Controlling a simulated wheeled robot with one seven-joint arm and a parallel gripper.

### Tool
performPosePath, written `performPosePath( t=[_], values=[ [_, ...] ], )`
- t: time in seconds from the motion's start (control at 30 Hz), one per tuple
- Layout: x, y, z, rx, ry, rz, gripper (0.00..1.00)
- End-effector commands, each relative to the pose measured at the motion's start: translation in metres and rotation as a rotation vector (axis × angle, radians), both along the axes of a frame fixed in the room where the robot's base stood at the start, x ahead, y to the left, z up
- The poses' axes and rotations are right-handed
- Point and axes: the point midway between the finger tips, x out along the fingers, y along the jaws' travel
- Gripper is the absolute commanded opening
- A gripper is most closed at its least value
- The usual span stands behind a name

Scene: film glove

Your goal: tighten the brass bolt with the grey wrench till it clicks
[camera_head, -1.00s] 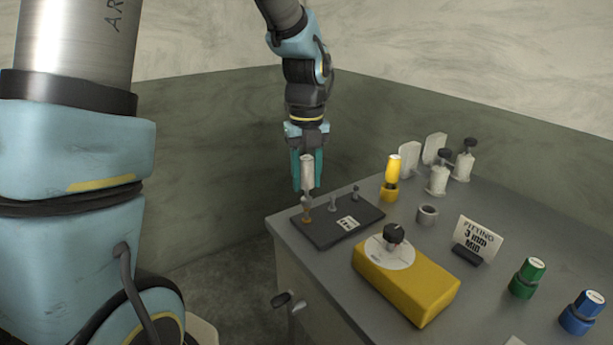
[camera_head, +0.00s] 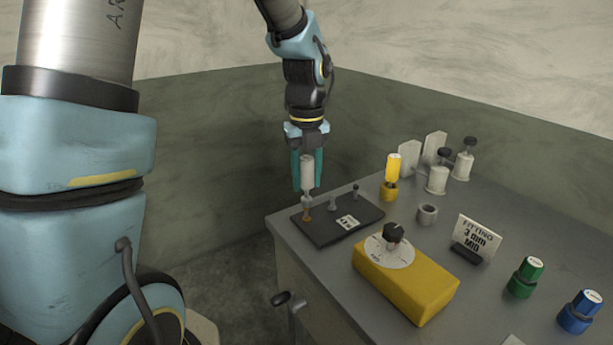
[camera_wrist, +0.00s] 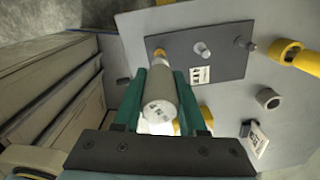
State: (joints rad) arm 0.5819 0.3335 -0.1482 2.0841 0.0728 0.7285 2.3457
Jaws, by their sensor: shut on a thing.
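The grey wrench (camera_head: 307,172) is a light grey upright cylinder, gripped between the teal fingers of my gripper (camera_head: 307,182). The brass bolt (camera_head: 306,213) stands at the left end of a dark plate (camera_head: 330,232), directly under the wrench. The wrench's lower end appears to meet the bolt's top; I cannot tell how fully it is seated. In the wrist view, the wrench (camera_wrist: 160,108) points away from my gripper (camera_wrist: 158,85) toward the brass bolt (camera_wrist: 159,53), which is mostly hidden behind it.
Two grey bolts (camera_head: 332,203) (camera_head: 355,193) stand beside the brass one on the plate. A yellow box with a dial (camera_head: 420,287) sits in front.

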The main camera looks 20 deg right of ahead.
Motion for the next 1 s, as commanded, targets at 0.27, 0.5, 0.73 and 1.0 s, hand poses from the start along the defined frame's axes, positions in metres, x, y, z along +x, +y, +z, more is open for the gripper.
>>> performPosePath(
  t=[0.27,0.5,0.73,1.0],
  values=[
    [0.000,0.000,0.000,0.000,0.000,0.000,0.00],
    [0.000,0.000,-0.004,0.000,0.000,0.000,0.00],
    [0.000,0.000,-0.009,0.000,0.001,0.000,0.00],
    [0.000,0.000,-0.014,0.000,0.000,0.000,0.00]
  ],
)
